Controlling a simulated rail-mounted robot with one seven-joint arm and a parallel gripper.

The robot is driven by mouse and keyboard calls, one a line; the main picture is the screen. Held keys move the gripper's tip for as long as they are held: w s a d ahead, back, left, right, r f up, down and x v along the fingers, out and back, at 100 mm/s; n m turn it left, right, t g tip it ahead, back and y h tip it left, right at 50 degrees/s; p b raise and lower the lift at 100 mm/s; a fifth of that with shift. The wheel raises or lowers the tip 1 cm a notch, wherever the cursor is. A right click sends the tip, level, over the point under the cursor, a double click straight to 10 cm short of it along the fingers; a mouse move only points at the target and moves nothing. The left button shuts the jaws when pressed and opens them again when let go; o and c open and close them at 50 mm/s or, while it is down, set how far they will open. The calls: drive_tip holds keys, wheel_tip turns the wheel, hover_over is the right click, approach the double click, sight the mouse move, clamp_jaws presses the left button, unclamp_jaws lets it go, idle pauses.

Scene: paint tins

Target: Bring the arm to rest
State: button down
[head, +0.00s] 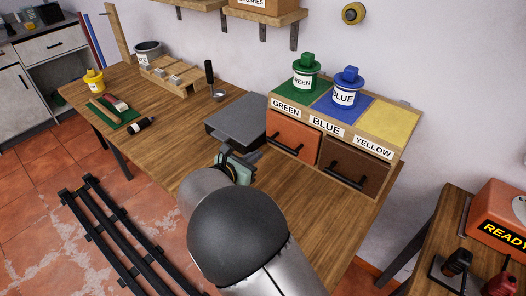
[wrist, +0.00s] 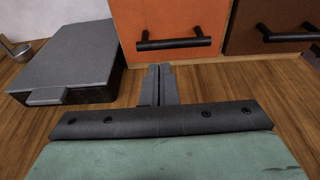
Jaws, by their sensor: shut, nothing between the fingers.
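My gripper (wrist: 158,86) is shut and empty, low over the wooden table in front of the orange drawer (wrist: 165,28). In the head view my own arm hides the fingertips, and only the green gripper body (head: 236,166) shows. The grey flat-topped box (wrist: 70,58) is to the left of the fingers, apart from them. The green tin (head: 304,78) stands upright on the green square of the drawer cabinet. The blue tin (head: 345,90) stands upright on the blue square.
The yellow square (head: 391,118) is bare. A yellow tin (head: 94,80) stands at the table's far left, near a brush on a green mat (head: 118,119). A ladle (head: 218,94) and wooden rack (head: 172,76) are at the back. The brown drawer (head: 352,167) is shut.

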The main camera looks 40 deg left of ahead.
drive_tip(key=v, duration=0.7)
drive_tip(key=shift+b, duration=0.45)
drive_tip(key=shift+f, duration=0.1)
drive_tip(key=w+d+r+m+g+h, duration=0.1)
drive_tip(key=w+d+m+g+h, duration=0.2)
drive_tip(key=d, duration=0.6)
drive_tip(key=w+d+r+m+g+h, duration=0.1)
drive_tip(key=w+d+m+g+h, duration=0.1)
drive_tip(key=w+d+m, duration=0.6)
drive_tip(key=w+d+r+m+g+h, duration=0.1)
drive_tip(key=w+d+m+g+h, duration=0.15)
drive_tip(key=d, duration=0.85)
drive_tip(key=s+d+m+g+y, duration=0.1)
drive_tip(key=s+d+m+g, duration=0.2)
drive_tip(key=d, duration=0.4)
drive_tip(key=s+d+m+g+y, duration=0.1)
drive_tip(key=s+d+m+g, duration=0.15)
drive_tip(key=d+m, duration=0.4)
drive_tip(key=s+d+m+g+y, duration=0.1)
drive_tip(key=s+d+m, duration=0.2)
drive_tip(key=d, duration=0.5)
drive_tip(key=s+d+m+g+y, duration=0.1)
drive_tip(key=s+d+m+y, duration=0.3)
drive_tip(key=s+m, duration=0.5)
drive_tip(key=shift+s+d+f+m, duration=0.2)
drive_tip(key=shift+d+f+m, duration=0.3)
drive_tip(key=shift+d, duration=0.3)
